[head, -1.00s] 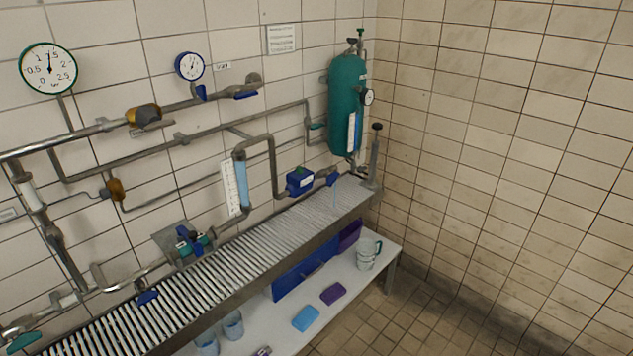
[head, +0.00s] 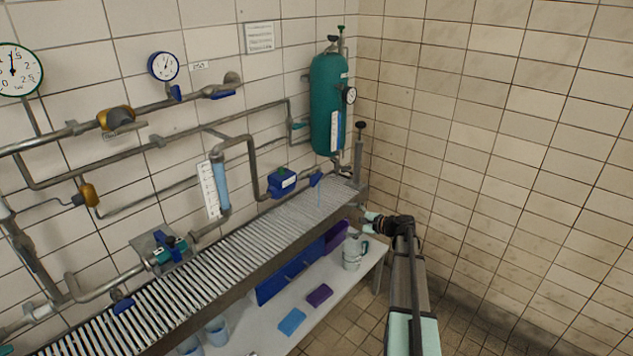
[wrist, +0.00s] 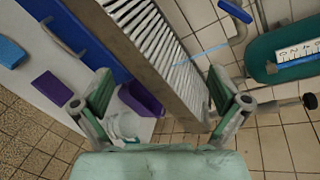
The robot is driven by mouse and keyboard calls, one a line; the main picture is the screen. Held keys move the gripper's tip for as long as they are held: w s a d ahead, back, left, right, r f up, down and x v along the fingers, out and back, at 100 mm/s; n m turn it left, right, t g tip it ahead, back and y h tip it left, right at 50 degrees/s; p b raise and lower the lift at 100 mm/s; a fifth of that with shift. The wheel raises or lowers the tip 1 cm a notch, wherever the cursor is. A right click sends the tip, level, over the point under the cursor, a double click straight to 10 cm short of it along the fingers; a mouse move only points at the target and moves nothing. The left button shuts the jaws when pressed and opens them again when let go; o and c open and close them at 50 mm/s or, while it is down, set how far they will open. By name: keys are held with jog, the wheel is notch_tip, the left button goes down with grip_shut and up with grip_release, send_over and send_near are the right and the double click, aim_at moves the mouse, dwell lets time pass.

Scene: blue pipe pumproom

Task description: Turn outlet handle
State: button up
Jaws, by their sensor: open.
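A blue handle (head: 316,178) sits at the right end of the lower pipe, beside the blue box. A thin light-blue stream runs down below it onto the slatted grate (head: 240,228). In the wrist view the blue handle (wrist: 235,11) is at the top right, with the stream crossing the grate. My gripper (head: 366,222) is at the grate's right end, in front of and lower than the handle, apart from it. In the wrist view my gripper (wrist: 160,92) has its fingers spread, with the grate's edge seen between them. It holds nothing.
A green tank (head: 327,105) and a thin post (head: 359,155) stand behind the grate's end. Below it, a white shelf (head: 345,290) carries a mug (head: 352,256) and sponges. The tiled wall is at the right. Several other blue handles are on the pipes.

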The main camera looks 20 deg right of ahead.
aim_at(318, 180)
jog(key=w+d+r+m+t, duration=0.3)
jog(key=w+r+m+t, duration=0.15)
jog(key=r, duration=0.25)
jog(key=shift+m+g+y, duration=0.3)
jog(key=shift+m+g, duration=0.15)
jog(key=p+x, duration=0.5)
jog(key=x, duration=1.2)
jog(key=shift+a+r+p, duration=0.1)
jog(key=shift+a+p, duration=0.05)
jog(key=shift+p, duration=0.25)
jog(key=c, duration=1.2)
